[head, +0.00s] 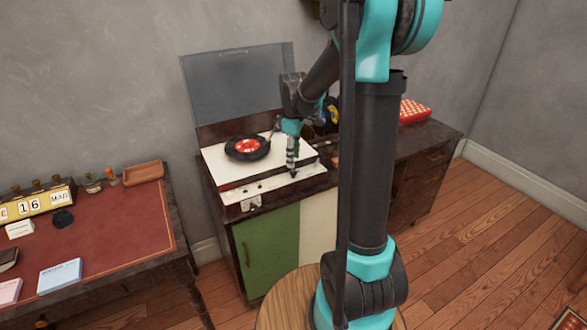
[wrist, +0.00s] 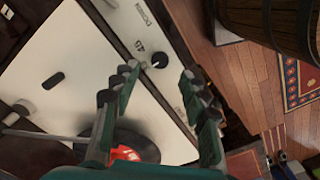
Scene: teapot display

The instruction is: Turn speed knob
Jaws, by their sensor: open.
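The record player (head: 220,169) has a white deck and a pale front control strip (head: 265,188). In the wrist view, a small round black knob (wrist: 160,61) sits on the strip beside a printed "45". My gripper (wrist: 160,74) is open and empty, its two fingers on either side of the knob's place in the picture. Whether the fingertips reach down to the knob is hard to tell. In the head view, my gripper (head: 292,168) points down over the right part of the strip, where the knob is not clear.
A black record with a red label (head: 247,147) lies on the deck, and the grey lid (head: 238,85) stands raised behind. A red-topped desk (head: 110,222) is at the left. In the wrist view, a wooden barrel (wrist: 270,22) stands at top right.

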